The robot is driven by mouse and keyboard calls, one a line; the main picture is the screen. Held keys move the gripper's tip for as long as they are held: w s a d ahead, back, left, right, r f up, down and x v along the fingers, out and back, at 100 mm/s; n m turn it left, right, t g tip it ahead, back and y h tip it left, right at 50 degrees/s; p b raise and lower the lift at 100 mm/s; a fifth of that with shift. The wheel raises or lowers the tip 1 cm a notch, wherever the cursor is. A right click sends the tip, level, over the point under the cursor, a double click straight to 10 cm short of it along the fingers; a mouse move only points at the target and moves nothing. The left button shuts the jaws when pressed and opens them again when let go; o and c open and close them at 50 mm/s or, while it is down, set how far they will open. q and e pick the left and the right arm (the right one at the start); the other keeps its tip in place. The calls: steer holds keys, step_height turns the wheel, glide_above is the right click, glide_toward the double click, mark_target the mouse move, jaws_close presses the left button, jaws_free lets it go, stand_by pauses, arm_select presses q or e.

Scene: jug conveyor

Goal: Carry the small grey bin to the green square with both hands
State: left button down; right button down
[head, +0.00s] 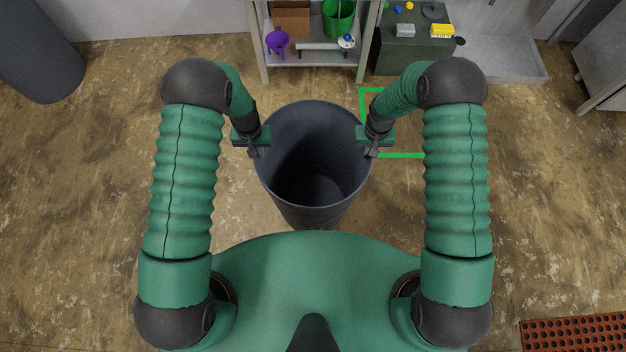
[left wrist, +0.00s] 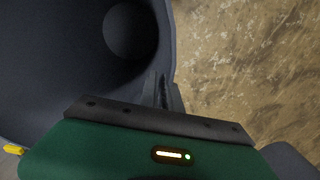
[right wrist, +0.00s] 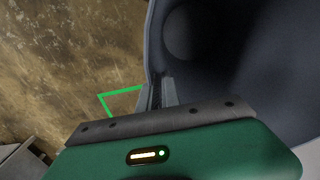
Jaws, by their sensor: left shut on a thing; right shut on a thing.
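The small grey bin (head: 313,200) is a dark, open-topped, empty round bin in front of my body in the head view. My left gripper (head: 256,150) is shut on the bin's left rim; the left wrist view shows its fingers on the bin wall (left wrist: 70,60). My right gripper (head: 371,150) is shut on the right rim, and the right wrist view shows the same on that side (right wrist: 230,70). The green square (head: 400,155) is an outline on the floor, behind and to the right of the bin, partly hidden by my right arm. Whether the bin touches the floor is unclear.
A metal shelf (head: 305,56) with a green bucket (head: 338,18) and purple funnel (head: 277,41) stands at the back. A dark green cabinet (head: 410,55) stands beside it. A larger dark bin (head: 40,50) is far left. A red perforated mat (head: 575,335) lies lower right. Floor on both sides is open.

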arm_select(q)
steer(key=shift+a, duration=0.15)
step_height(320, 180, up, 5)
steer(key=p, duration=0.5)
steer(key=shift+w+a, duration=0.1)
stand_by(0.4)
stand_by(0.4)
